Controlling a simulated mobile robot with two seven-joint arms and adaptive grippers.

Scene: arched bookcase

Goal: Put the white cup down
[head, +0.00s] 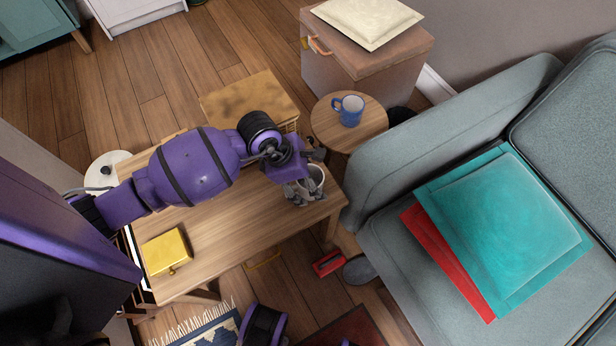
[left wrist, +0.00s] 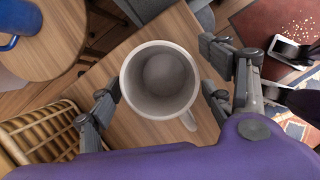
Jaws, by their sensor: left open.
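The white cup (left wrist: 132,95) is between the spread fingers of my left gripper (left wrist: 162,98) in the left wrist view. Its mouth faces the camera and its handle points toward the gripper's palm. Gaps show between the cup and the fingers. In the head view the cup (head: 314,173) is upright at the right end of the wooden table (head: 235,230), partly hidden by my open left gripper (head: 304,190). It looks to be standing on the tabletop. My right gripper cannot be made out.
A yellow box (head: 166,252) is on the table's left part. A blue mug (head: 349,110) stands on a round side table (head: 373,128) behind. A wicker basket (left wrist: 40,132) is beside the table. A grey sofa (head: 400,262) is to the right. The table's middle is clear.

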